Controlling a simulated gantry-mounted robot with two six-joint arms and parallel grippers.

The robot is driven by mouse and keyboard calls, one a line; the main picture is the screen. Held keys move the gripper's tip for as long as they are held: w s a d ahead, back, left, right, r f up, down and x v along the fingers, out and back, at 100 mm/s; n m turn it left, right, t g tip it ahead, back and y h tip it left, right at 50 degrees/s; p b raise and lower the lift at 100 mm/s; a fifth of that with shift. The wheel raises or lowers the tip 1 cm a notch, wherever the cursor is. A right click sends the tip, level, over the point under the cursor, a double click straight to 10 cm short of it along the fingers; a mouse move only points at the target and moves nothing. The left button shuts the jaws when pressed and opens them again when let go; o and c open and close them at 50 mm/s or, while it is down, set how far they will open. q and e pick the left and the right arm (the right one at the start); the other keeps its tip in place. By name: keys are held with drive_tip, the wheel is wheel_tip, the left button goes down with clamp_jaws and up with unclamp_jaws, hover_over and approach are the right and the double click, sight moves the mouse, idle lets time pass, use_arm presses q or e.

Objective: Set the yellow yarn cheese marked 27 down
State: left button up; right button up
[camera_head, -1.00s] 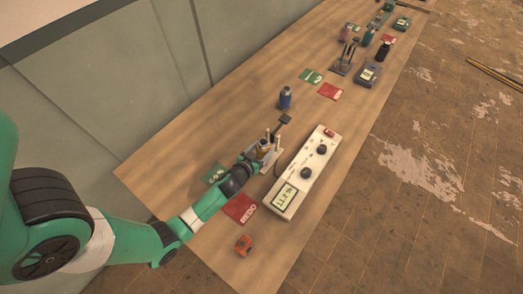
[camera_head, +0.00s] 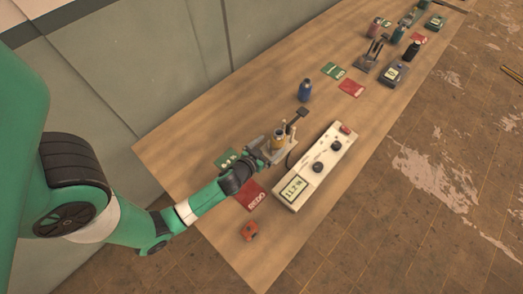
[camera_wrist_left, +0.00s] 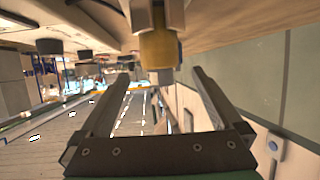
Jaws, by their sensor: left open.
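The yellow yarn cheese (camera_head: 278,142) stands upright on a small metal fixture with pegs (camera_head: 262,155), beside the white instrument box. It also shows in the left wrist view (camera_wrist_left: 159,49) at the top, just beyond the fingertips. Its number is not legible. My left gripper (camera_wrist_left: 161,77) is open, with nothing between its fingers, and it is close to the cheese. In the head view my left gripper (camera_head: 251,163) lies on the near-left side of the fixture. My right gripper is not in view.
The white instrument box (camera_head: 318,165) with dials and a display stands right of the fixture. A red card (camera_head: 251,196), a green card (camera_head: 227,159) and an orange block (camera_head: 249,230) lie nearby. A blue bottle (camera_head: 304,91) stands behind. Bare wood (camera_head: 205,125) lies left of the fixture.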

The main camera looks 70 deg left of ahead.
use_arm(q)
drive_tip(key=v, duration=0.6)
drive_tip(key=shift+s+d, duration=0.15)
drive_tip(key=shift+s, duration=0.05)
drive_tip(key=shift+r, duration=0.15)
drive_tip(key=w+d+r+t, duration=0.1)
drive_tip(key=w+r+t, duration=0.3)
drive_tip(key=w+r, duration=1.05)
drive_tip(key=w+d+r+m+t+h, duration=0.1)
drive_tip(key=w+d+r+t, duration=0.15)
drive_tip(key=r, duration=0.75)
drive_tip(key=w+d+r+m+t, duration=0.1)
drive_tip(key=w+d+r+t, duration=0.15)
drive_tip(key=r, duration=0.75)
drive_tip(key=s+d+r+m+t+h, duration=0.2)
drive_tip(key=s+d+r+h, duration=0.1)
drive_tip(key=r, duration=0.7)
drive_tip(key=s+d+r+m+t+h, duration=0.2)
drive_tip(key=d+r, duration=0.3)
drive_tip(key=r, duration=0.4)
drive_tip(key=s+d+r+m+t+h, duration=0.2)
drive_tip(key=s+d+r+t+h, duration=0.1)
drive_tip(key=r, duration=0.7)
drive_tip(key=shift+s+d+r+t+h, duration=0.4)
drive_tip(key=shift+s+d+h, duration=0.2)
drive_tip(key=shift+d, duration=0.45)
